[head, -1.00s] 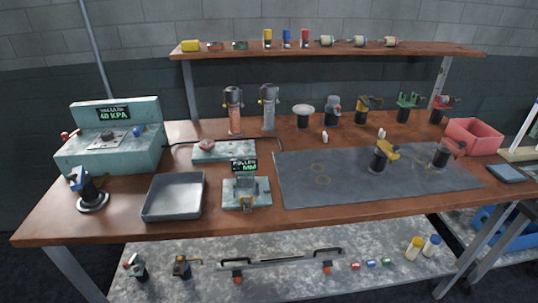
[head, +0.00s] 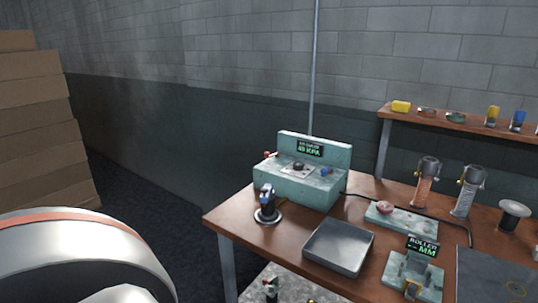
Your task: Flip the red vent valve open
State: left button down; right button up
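The red vent valve (head: 267,155) is a small red part at the left end of the pale green gauge box (head: 312,190). The box stands at the table's back left corner. Its raised back panel carries a lit display (head: 310,149) with green KPA text. A dark knob and a blue part sit on the box's top. The valve is too small to tell which way its handle is turned. Neither of my grippers is in view. A white rounded part of my own arm with an orange stripe fills the bottom left, well apart from the box.
A blue-topped tool on a round base (head: 267,213) stands in front of the box. A grey metal tray (head: 338,246) and the roller gauge (head: 412,272) lie to the right. Stacked cardboard boxes (head: 40,130) stand far left. The floor left of the table is clear.

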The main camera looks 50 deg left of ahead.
aim_at(267, 154)
jog(key=u, duration=1.45)
jog(key=i+j, duration=0.15)
jog(key=j, duration=0.2)
jog(key=i+j, duration=0.15)
jog(key=j, duration=0.25)
jog(key=i+j, duration=0.15)
jog(key=j, duration=0.2)
jog(key=i+j, duration=0.15)
jog(key=j, duration=0.25)
jog(key=i+j, duration=0.15)
jog(key=j, duration=0.2)
jog(key=i+j, duration=0.15)
jog(key=j, duration=0.25)
jog(key=i+j, duration=0.15)
jog(key=j, duration=0.2)
